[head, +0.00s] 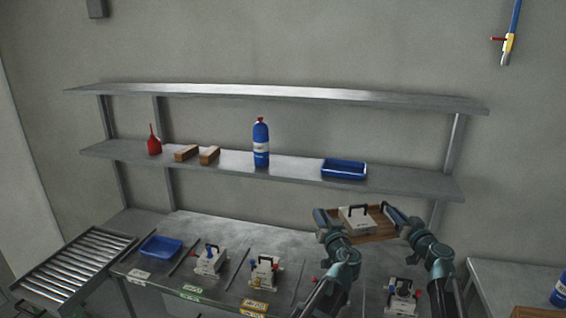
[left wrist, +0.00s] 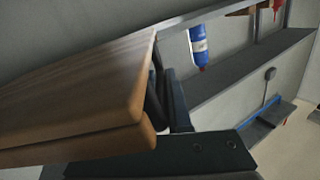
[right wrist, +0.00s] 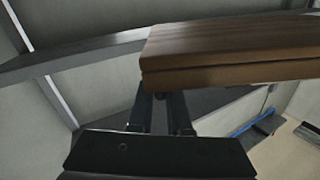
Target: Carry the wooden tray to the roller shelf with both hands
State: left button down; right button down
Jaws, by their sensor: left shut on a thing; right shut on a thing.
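The wooden tray (head: 377,228) is held up above the right part of the bench in the head view, with a white block-like mold with a dark handle (head: 357,217) on it. My left gripper (head: 322,216) is shut on the tray's left edge. My right gripper (head: 396,214) is shut on its right edge. The tray's wooden edge fills much of the left wrist view (left wrist: 80,95) and the upper right of the right wrist view (right wrist: 230,55). The roller shelf (head: 75,265) stands at the far left, its visible rollers bare.
The bench holds a blue tray (head: 161,247) and several white molds, including one (head: 210,260) and another (head: 264,272). Behind it, a shelf (head: 225,163) carries a blue bottle (head: 261,145), wooden blocks (head: 187,152), a red bottle (head: 154,141) and another blue tray (head: 344,169).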

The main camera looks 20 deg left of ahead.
aim_at(66, 274)
jog(key=j+u, duration=0.1)
jog(key=j, duration=0.55)
jog(key=k+j, duration=0.1)
jog(key=j, duration=0.55)
jog(key=k+j+u, duration=0.1)
jog(key=j, duration=0.35)
jog(key=k+j, duration=0.25)
jog(key=j, duration=0.25)
jog(key=k+j+u, duration=0.15)
jog(key=j, duration=0.3)
jog(key=k+j, duration=0.15)
jog(key=j, duration=0.3)
jog(key=k+j+u, duration=0.15)
jog(key=j, duration=0.35)
jog(key=k+j, duration=0.1)
jog(key=j, duration=0.4)
jog(key=k+j+u, duration=0.15)
jog(key=j, duration=0.35)
jog(key=i, duration=0.05)
